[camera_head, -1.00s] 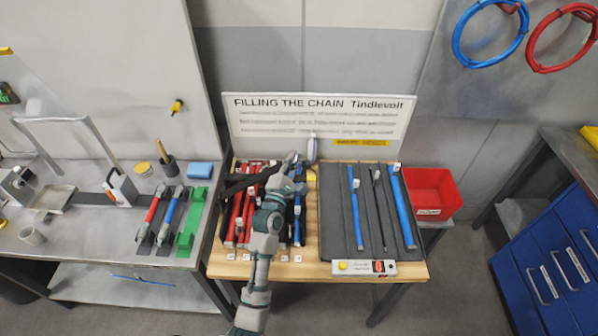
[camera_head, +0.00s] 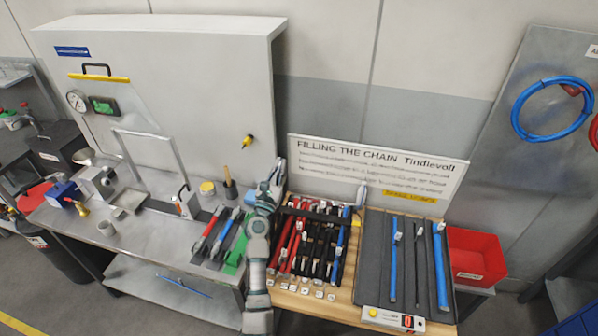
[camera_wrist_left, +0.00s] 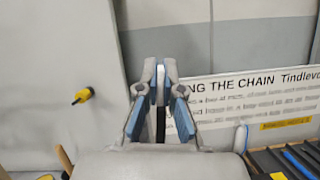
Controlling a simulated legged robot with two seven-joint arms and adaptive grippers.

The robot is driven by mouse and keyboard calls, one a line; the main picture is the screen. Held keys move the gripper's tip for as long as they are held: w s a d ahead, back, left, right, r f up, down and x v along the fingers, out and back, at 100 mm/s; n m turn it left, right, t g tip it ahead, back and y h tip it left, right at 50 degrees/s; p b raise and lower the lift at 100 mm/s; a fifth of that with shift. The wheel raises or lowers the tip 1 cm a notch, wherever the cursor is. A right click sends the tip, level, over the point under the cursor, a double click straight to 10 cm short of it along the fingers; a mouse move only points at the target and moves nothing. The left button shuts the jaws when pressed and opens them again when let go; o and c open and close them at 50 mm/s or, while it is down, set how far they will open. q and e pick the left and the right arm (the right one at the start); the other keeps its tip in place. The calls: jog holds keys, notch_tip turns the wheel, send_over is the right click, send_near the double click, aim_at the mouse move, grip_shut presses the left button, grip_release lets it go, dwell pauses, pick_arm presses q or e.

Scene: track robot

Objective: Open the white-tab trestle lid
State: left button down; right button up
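My left gripper (camera_head: 275,172) is raised above the gap between the left bench and the wooden table. In the left wrist view its fingertips (camera_wrist_left: 159,68) are close together. A narrow pale strip with a dark part below shows between them; I cannot tell whether it is held. I cannot identify the trestle lid with certainty. A pale arched frame (camera_head: 150,132) stands on the left bench, with a small white upright piece (camera_head: 187,202) near its right foot. Several bars with white tabs lie on the wooden table, right of the gripper. My right gripper is not in view.
The metal bench (camera_head: 150,240) carries red, blue and green tools at its right end. A tall pale cabinet (camera_head: 190,80) stands behind it. A sign (camera_head: 375,172), a grey tray (camera_head: 372,270) and a red bin (camera_head: 475,255) are to the right.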

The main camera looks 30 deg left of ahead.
pick_arm(q)
jog(key=shift+s+a+r, duration=0.1)
jog(key=shift+s+a, duration=0.15)
jog(key=shift+a, duration=0.6)
jog(key=shift+s+a+r, duration=0.1)
jog(key=shift+s+a, duration=0.15)
jog(key=shift+a, duration=0.6)
jog(key=shift+f, duration=0.1)
jog(key=c, duration=1.3)
grip_release()
jog(key=v, duration=1.2)
